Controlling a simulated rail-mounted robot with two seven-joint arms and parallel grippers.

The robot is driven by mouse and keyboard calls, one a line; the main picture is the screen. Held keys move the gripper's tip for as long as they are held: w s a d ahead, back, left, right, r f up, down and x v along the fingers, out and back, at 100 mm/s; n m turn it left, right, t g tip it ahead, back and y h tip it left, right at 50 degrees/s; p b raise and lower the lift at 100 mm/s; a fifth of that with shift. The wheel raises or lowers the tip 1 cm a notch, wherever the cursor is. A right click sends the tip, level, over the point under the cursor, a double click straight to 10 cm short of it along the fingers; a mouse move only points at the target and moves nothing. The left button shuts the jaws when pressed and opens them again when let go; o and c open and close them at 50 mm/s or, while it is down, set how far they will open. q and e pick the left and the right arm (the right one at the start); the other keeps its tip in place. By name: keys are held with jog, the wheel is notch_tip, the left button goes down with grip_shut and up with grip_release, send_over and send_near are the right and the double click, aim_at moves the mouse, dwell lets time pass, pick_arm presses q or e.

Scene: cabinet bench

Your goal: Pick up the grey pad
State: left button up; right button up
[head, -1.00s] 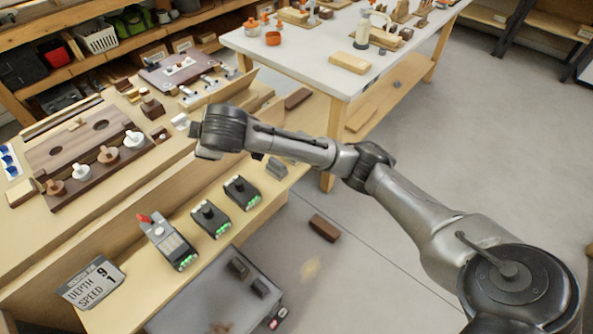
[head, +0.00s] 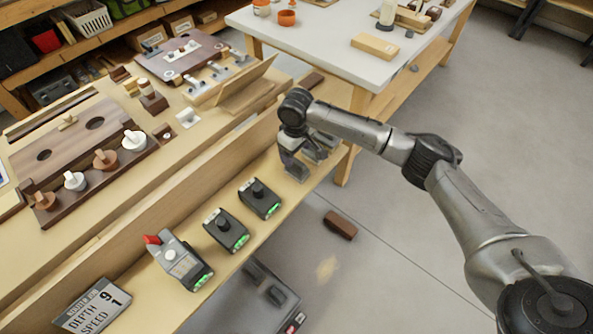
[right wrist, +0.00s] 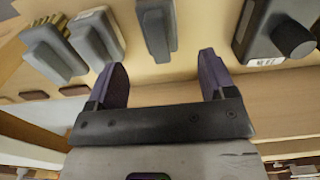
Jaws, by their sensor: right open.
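A narrow grey pad (right wrist: 157,28) lies on the wooden ledge, ahead of the gap between my right gripper's fingertips in the right wrist view. In the head view a grey pad (head: 297,172) shows just below the gripper, partly hidden by it. My right gripper (head: 290,158) is open and empty above the ledge; its two dark fingers (right wrist: 161,75) stand wide apart in the right wrist view. My left gripper is not in view.
A black knob box (right wrist: 278,32) stands right of the pad; it also shows in the head view (head: 260,198). A second knob box (head: 227,231) and a red-switch device (head: 180,262) stand further along the ledge. A wooden upright board (head: 180,200) runs behind them.

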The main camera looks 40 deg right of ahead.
aim_at(297, 161)
jog(key=shift+s+f, duration=0.1)
jog(key=shift+f, duration=0.65)
jog(key=shift+s+f+b, duration=0.15)
jog(key=shift+f+b, duration=0.15)
jog(key=shift+f, duration=0.2)
jog(key=shift+f+b, duration=0.4)
notch_tip(297, 161, down, 4)
jog(key=b, duration=0.3)
jog(key=shift+d+f, duration=0.1)
jog(key=shift+f, duration=0.05)
jog(key=shift+c, duration=0.2)
jog(key=c, duration=1)
